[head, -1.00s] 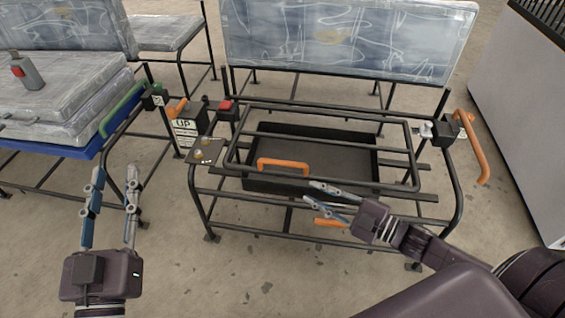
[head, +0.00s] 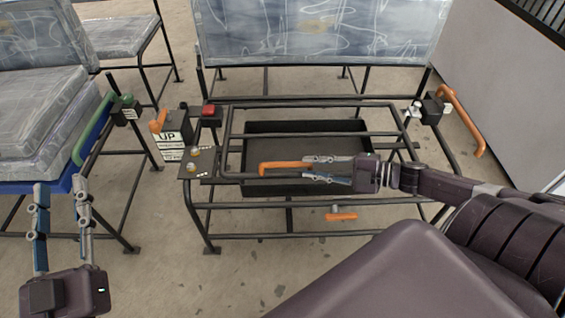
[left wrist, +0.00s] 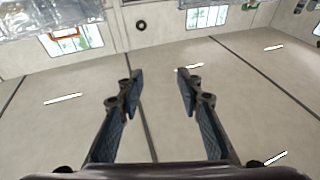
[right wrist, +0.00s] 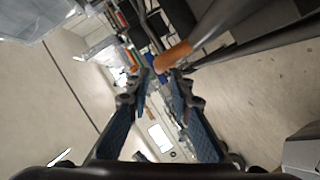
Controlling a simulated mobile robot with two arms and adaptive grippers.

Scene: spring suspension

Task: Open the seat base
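The seat base is a black tube frame with a hinged-looking top grille (head: 315,108) lying flat over a dark tray (head: 300,128). An orange handle (head: 280,166) sits on the grille's front bar. My right gripper (head: 305,168) points left at the right end of this handle, its fingers apart. In the right wrist view the orange handle (right wrist: 172,57) shows at the fingertips; I cannot tell whether they touch it. My left gripper (head: 62,186) is open and empty at the lower left, away from the seat base.
A second orange handle (head: 342,216) hangs below the front bar. An orange lever (head: 158,122) with an UP sign and a red button (head: 208,110) are at left. A large orange handle (head: 461,120) is at right. Wrapped cushions (head: 45,125) lie on a neighbouring seat.

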